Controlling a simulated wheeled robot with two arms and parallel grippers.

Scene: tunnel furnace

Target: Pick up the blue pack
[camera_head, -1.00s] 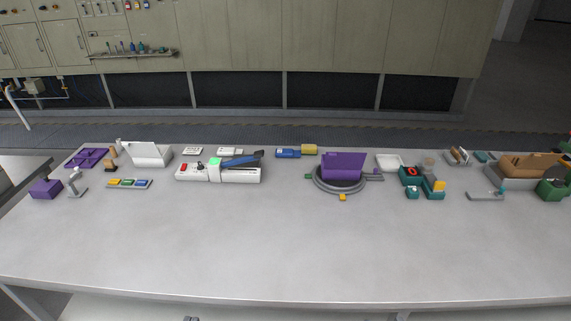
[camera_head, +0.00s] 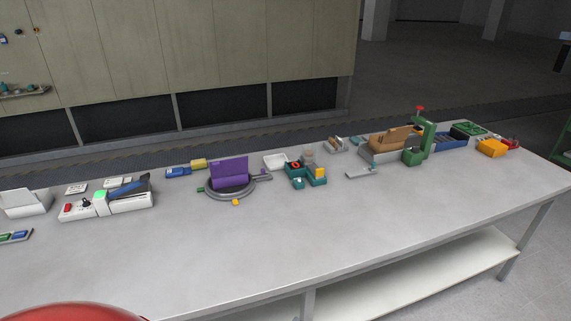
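Several blue things lie on the long grey table (camera_head: 300,240), and I cannot tell for sure which is the blue pack. A small blue block (camera_head: 178,172) lies at the back edge beside a yellow block (camera_head: 199,163). A dark blue bar (camera_head: 130,187) lies tilted on the white device (camera_head: 80,210) at the left. A blue open bin (camera_head: 450,142) stands at the far right. A small blue piece (camera_head: 20,236) lies at the left edge of the view. Neither of my grippers shows.
A purple part in a grey ring (camera_head: 231,182), teal blocks (camera_head: 318,176), a green press (camera_head: 424,140) and an orange box (camera_head: 492,147) stand along the back. The table's front is clear. A red rounded shape (camera_head: 75,312) covers the bottom left corner.

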